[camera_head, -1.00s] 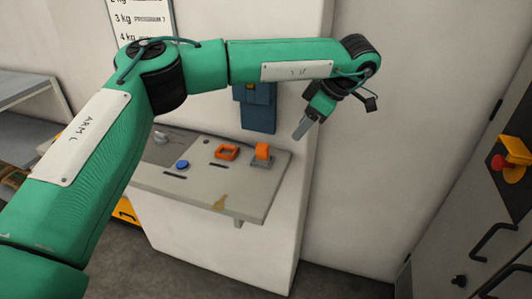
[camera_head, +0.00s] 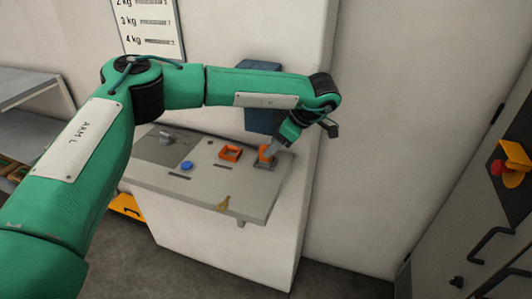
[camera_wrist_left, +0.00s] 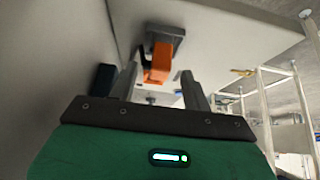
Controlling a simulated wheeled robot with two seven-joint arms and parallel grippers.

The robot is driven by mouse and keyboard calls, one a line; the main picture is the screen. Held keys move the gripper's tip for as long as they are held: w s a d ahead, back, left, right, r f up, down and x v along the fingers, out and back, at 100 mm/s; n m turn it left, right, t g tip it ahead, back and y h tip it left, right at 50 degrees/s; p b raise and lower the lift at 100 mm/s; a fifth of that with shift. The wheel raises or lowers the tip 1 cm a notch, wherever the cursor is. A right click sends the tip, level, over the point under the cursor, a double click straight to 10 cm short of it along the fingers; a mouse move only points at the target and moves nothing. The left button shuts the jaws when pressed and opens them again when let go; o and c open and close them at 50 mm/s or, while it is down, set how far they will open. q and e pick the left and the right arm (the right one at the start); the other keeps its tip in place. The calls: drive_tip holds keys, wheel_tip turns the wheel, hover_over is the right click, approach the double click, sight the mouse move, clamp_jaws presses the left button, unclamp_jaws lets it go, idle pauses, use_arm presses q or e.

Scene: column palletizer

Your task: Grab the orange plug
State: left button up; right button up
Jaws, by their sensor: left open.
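The orange plug (camera_head: 265,153) stands on a small grey base at the right end of the grey panel (camera_head: 205,190). My left gripper (camera_head: 277,150) is at the plug, its fingers partly hidden beside it in the head view. In the left wrist view the orange plug (camera_wrist_left: 158,62) lies between the two spread fingers of my left gripper (camera_wrist_left: 160,88), near their tips. The fingers stand apart from it, one on each side. I cannot see clear contact. My right gripper is not in view.
On the panel are an orange square frame (camera_head: 230,153), a blue button (camera_head: 187,165) and a grey lever (camera_head: 167,139). A dark blue box (camera_head: 262,121) is on the wall behind. A grey cabinet with a red knob (camera_head: 497,167) stands at right.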

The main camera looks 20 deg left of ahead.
use_arm(q)
drive_tip(key=x, duration=0.3)
drive_tip(key=shift+a, duration=0.15)
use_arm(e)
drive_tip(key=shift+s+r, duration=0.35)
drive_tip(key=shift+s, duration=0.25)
use_arm(q)
clamp_jaws()
drive_tip(key=shift+r, duration=0.15)
